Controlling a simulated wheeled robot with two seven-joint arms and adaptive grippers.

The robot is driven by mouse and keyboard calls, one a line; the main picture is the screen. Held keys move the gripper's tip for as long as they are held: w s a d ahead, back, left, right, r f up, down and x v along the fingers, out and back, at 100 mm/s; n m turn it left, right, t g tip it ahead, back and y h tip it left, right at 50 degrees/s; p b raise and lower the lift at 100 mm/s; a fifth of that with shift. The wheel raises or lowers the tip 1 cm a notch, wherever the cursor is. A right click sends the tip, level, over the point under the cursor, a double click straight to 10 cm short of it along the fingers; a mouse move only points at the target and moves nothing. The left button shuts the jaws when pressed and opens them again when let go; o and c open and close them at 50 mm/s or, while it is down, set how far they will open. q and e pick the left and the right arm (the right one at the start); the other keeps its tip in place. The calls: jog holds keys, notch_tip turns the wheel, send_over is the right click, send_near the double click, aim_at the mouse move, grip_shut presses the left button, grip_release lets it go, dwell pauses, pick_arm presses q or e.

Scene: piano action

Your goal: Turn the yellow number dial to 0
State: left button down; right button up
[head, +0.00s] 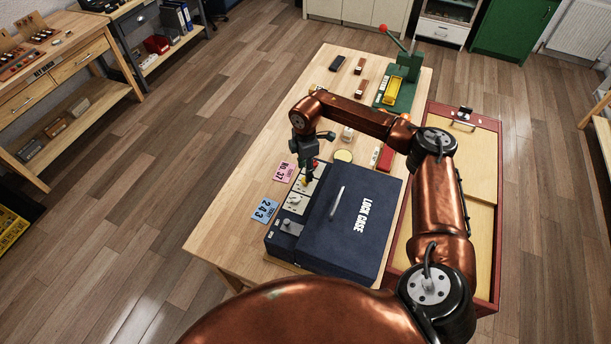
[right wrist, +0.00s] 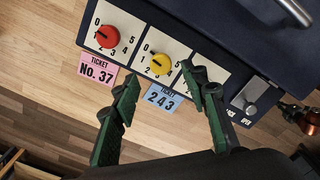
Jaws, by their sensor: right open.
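The yellow number dial (right wrist: 160,64) sits on a white numbered plate on the front strip of the navy lock case (head: 345,215). In the right wrist view a dark pointer line crosses it toward the left of the plate; the exact number is hard to read. My right gripper (head: 311,176) is over the dial strip in the head view. In the right wrist view its open green fingers (right wrist: 160,77) reach to either side of the yellow dial, with nothing held. Contact with the dial cannot be told.
A red dial (right wrist: 107,37) is left of the yellow one; a white plate on its right is partly hidden by a finger. A silver knob (right wrist: 252,93) is farther right. A pink ticket (head: 284,172) and a blue ticket (head: 264,209) lie in front.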

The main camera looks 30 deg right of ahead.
notch_tip(320, 180, up, 7)
dwell(0.3)
dwell(0.4)
